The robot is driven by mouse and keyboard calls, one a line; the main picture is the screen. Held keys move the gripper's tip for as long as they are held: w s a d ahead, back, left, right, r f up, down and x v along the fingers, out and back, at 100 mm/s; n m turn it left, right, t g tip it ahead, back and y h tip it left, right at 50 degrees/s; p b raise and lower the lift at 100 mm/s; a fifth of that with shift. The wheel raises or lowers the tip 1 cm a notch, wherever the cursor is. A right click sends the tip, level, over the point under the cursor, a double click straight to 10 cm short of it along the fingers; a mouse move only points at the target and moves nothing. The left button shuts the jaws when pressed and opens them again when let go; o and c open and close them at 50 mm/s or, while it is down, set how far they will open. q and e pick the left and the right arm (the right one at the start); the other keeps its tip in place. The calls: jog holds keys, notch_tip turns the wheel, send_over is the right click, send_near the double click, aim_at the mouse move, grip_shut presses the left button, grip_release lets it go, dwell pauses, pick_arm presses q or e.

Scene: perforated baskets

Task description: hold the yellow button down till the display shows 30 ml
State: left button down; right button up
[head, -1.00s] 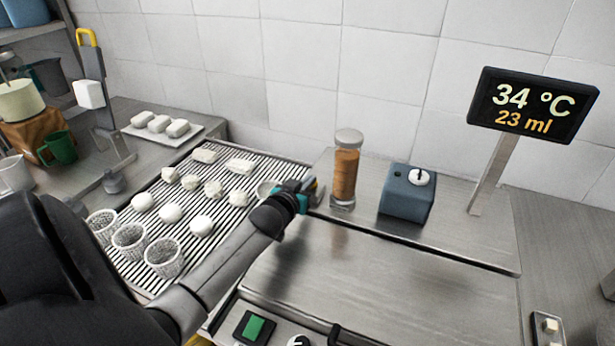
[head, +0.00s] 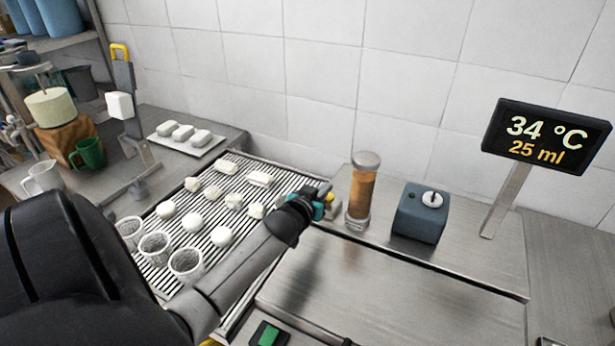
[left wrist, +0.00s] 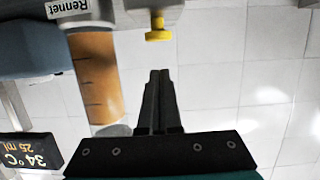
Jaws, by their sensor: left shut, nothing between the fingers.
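The yellow button (left wrist: 158,27) sticks out from a grey housing beside the "Rennet" label in the left wrist view, which is upside down. In the head view a small yellow bit of it (head: 329,197) shows at my gripper's tip. My left gripper (left wrist: 160,75) is shut and empty, fingertips pointing at the button. A gap shows between them in the wrist view. The display (head: 547,137) reads 34 °C and 25 ml; it also shows inverted in the wrist view (left wrist: 30,155). My right gripper is not in view.
A cylinder of amber liquid (head: 362,192) stands just right of my left gripper, with a blue-grey box (head: 420,213) beyond it. A slatted rack (head: 205,265) with white pieces and perforated baskets (head: 186,263) lies left. A green button (head: 268,335) is at the front.

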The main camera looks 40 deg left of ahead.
pick_arm(q)
jog(key=p+v, duration=0.1)
jog(key=v, duration=0.7)
jog(key=shift+s, duration=0.3)
jog(key=shift+r, duration=0.1)
